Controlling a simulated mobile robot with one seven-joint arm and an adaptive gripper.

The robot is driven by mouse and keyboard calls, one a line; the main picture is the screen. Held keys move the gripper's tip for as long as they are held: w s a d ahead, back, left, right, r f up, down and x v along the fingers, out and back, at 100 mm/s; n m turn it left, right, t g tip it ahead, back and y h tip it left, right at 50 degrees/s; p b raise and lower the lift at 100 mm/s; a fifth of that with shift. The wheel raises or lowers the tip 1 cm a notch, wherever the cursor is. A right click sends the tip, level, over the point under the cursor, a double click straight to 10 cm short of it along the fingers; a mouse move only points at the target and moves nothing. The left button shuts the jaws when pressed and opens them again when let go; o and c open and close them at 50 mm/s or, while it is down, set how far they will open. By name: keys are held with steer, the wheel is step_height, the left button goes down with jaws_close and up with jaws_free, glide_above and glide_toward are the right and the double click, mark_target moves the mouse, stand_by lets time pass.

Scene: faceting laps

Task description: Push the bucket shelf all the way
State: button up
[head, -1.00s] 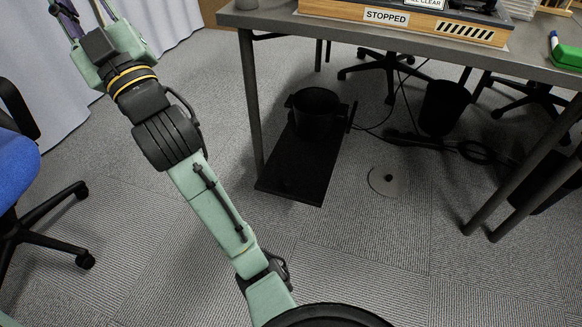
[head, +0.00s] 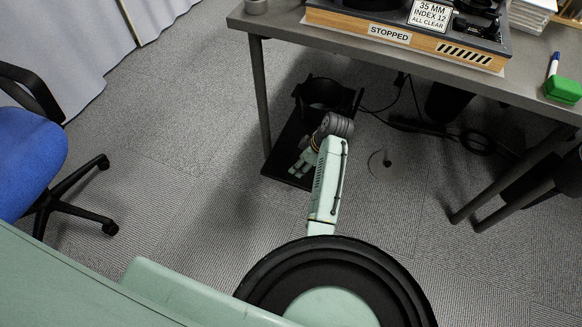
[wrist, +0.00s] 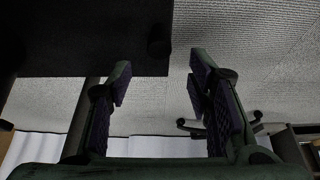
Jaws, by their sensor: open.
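The bucket shelf (head: 288,145) is a flat black board under the table, with its near end out toward the front left. A dark bucket (head: 325,92) stands at its far end. My arm reaches down in front of the board and hides part of it and the bucket's lower side. In the wrist view my gripper (wrist: 160,75) is open, with two spread fingers and nothing between them. The black board (wrist: 70,40) fills the upper left there, with a small dark knob (wrist: 158,48) at its corner. I cannot tell whether a finger touches it.
The grey table (head: 400,62) carries a STOPPED machine (head: 400,35) and a green block (head: 563,90). Its left leg (head: 260,95) stands beside the shelf. Cables and a floor disc (head: 379,164) lie to the right. A blue chair (head: 30,150) stands left; carpet between is clear.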

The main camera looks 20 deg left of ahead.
steer(key=x, duration=0.9)
steer(key=shift+f, duration=0.15)
jaws_close()
